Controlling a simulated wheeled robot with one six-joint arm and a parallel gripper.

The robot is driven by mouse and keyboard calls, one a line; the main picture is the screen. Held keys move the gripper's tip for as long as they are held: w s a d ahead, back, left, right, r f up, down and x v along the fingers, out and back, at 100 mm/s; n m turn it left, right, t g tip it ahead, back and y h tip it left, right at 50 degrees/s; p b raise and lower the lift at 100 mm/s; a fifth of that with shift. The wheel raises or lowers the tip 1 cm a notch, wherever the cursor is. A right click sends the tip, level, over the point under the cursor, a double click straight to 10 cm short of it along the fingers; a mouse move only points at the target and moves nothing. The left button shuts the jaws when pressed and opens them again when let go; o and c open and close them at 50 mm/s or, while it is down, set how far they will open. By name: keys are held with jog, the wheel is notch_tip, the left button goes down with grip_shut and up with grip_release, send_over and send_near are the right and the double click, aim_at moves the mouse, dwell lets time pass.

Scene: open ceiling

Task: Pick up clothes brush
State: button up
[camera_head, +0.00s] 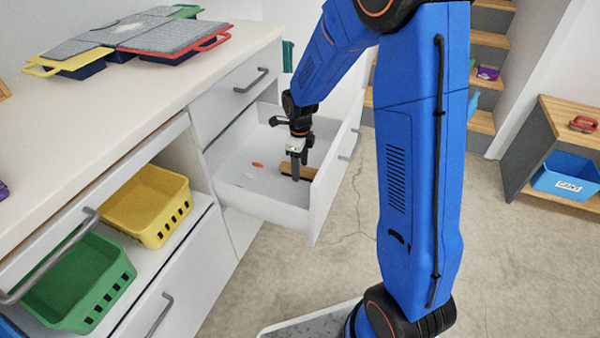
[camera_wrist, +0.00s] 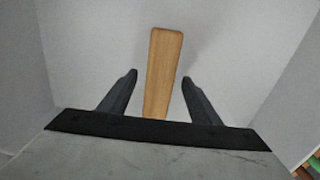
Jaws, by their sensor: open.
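The clothes brush (camera_head: 291,170) looks like a wooden brown bar and lies in the open white drawer (camera_head: 262,208), near its front wall. In the wrist view a long light-wood piece (camera_wrist: 163,65), apparently the brush, runs between the fingers and passes under the gripper's dark edge, which hides its lower end. My gripper (camera_head: 298,166) reaches down into the drawer at the brush. In the wrist view my gripper (camera_wrist: 159,80) is open, with one finger on each side of the wood and a gap on both sides.
A small orange item (camera_head: 257,165) lies in the drawer. The drawer walls stand close around my gripper. A yellow basket (camera_head: 150,205) and a green basket (camera_head: 75,280) sit in the cabinet at left. Cases (camera_head: 130,40) lie on the countertop (camera_head: 110,105).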

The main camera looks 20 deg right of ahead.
jog(key=c, duration=1.2)
jog(key=shift+r, duration=0.1)
notch_tip(320, 180, up, 10)
jog(key=shift+f, duration=0.1)
